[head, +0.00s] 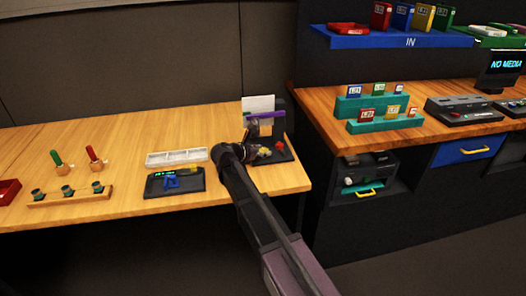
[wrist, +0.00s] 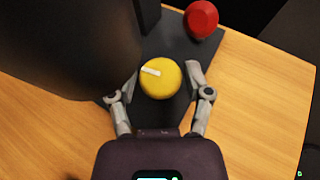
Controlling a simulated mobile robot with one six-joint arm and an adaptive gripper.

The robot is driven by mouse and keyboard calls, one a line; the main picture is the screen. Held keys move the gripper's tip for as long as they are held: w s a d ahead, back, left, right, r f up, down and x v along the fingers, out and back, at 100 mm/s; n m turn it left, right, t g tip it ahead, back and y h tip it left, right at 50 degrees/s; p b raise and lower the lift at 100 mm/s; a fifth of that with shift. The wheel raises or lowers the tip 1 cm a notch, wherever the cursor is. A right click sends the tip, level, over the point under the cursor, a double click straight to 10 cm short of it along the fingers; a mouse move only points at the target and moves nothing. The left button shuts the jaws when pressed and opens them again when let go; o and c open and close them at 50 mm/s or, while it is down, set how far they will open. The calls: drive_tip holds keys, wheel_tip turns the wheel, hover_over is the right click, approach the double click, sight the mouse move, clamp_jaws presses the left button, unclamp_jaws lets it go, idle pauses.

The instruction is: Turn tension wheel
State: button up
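A round yellow wheel (wrist: 160,80) with a short white mark on its upper left shows in the wrist view, on a dark base plate (wrist: 165,45). I take it to be the tension wheel. My gripper (wrist: 162,77) is open, with one finger on each side of the wheel. Narrow gaps seem to show between fingers and wheel; I cannot tell if either touches. In the head view my arm covers part of the device, and the fingers are hard to make out there.
A red knob (wrist: 201,18) stands beyond the wheel at upper right; it also shows in the head view (head: 280,145). A large dark body fills the wrist view's left. A white tray (head: 177,158) and a dark panel (head: 174,183) lie left of my arm on the wooden table.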

drive_tip(key=c, duration=0.5)
drive_tip(key=shift+w, duration=0.1)
drive_tip(key=shift+m+g+h, duration=0.8)
drive_tip(key=shift+m+g, duration=0.6)
drive_tip(key=shift+h, duration=0.3)
drive_tip(key=o, duration=1.1)
